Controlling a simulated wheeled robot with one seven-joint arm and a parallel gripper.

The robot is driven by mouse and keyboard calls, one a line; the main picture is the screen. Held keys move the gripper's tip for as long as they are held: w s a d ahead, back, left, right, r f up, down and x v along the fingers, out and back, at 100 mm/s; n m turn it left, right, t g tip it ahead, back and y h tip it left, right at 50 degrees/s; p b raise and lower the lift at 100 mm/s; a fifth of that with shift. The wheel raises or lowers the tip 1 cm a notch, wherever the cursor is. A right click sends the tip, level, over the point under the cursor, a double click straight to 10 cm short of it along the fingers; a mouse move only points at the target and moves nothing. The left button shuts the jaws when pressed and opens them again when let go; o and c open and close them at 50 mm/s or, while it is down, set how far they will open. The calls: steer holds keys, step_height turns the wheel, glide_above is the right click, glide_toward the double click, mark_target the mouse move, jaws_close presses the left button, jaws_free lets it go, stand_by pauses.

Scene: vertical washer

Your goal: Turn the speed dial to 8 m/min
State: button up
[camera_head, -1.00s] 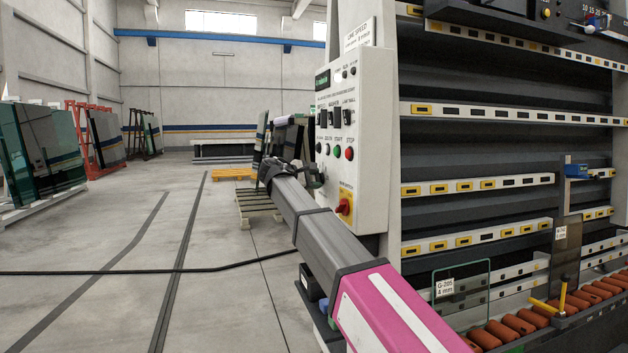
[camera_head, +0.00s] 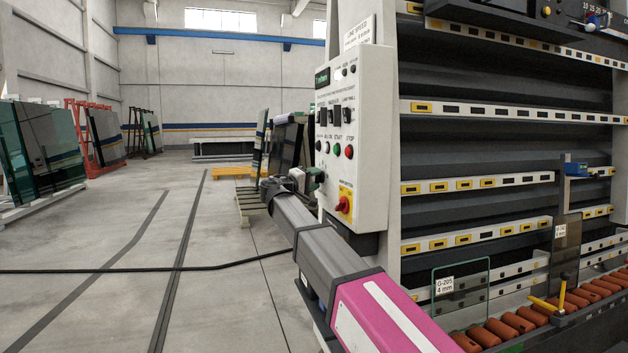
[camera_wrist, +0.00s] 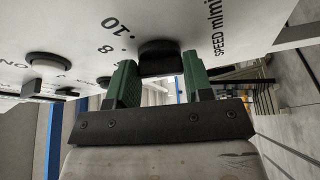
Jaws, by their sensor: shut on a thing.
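The speed dial (camera_wrist: 160,58) is a black knob on the white control panel, with the printed numbers 8 and 10 to its left and "SPEED m/min" to its right in the wrist view. My gripper (camera_wrist: 161,72) has its two green fingers on either side of the dial, shut on it. The dial's pointer mark is not visible, so I cannot tell its setting. In the head view my gripper (camera_head: 314,180) reaches the lower left edge of the control panel (camera_head: 368,140) and hides the dial there.
A round button (camera_wrist: 45,63) shows in the wrist view. The washer's conveyor rollers (camera_head: 500,330) are at lower right. Open floor lies left.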

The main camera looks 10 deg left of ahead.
steer(key=shift+f+m+h, duration=0.1)
steer(key=shift+m+h, duration=0.4)
steer(key=shift+m, duration=0.75)
steer(key=shift+f+m+h, duration=0.1)
steer(key=shift+m+h, duration=0.4)
steer(key=shift+m, duration=0.75)
steer(key=o, duration=0.9)
steer(key=v, duration=1)
steer(key=shift+s+a+f, duration=0.2)
steer(key=shift+s+f, duration=0.05)
steer(key=shift+s, duration=0.05)
